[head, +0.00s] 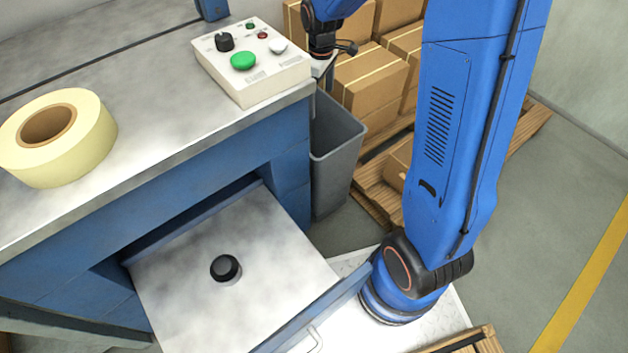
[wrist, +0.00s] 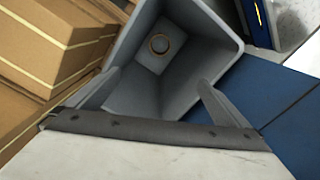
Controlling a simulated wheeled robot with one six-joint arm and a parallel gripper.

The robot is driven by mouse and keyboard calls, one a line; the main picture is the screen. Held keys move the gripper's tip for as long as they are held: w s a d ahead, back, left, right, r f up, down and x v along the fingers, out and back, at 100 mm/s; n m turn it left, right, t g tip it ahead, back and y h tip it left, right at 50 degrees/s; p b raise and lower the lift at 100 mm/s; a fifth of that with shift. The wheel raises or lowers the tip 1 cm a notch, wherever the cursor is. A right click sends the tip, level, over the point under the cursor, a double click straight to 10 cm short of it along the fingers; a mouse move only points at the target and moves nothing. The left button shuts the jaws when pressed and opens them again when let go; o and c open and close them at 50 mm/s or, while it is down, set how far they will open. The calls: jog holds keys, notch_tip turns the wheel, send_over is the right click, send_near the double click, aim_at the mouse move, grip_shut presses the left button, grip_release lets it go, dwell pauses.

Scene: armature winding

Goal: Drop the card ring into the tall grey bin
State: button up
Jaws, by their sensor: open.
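The card ring (wrist: 151,45) is a small brown ring lying on the floor of the tall grey bin (wrist: 188,82), seen from above in the wrist view. My gripper (wrist: 159,76) is open and empty above the bin, its two fingers apart over the opening. In the head view the bin (head: 335,165) stands on the floor beside the bench's right end, and the gripper is above its mouth, partly hidden by my wrist. The ring does not show in the head view.
A metal bench holds a cream tape roll (head: 88,128) and a control box (head: 252,62) with a green button. Below, an open drawer (head: 200,290) carries a black knob-like piece (head: 225,268). Cardboard boxes (head: 368,88) on a pallet stand behind the bin.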

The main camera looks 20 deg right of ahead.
notch_tip(320, 180, up, 10)
dwell(0.4)
dwell(0.3)
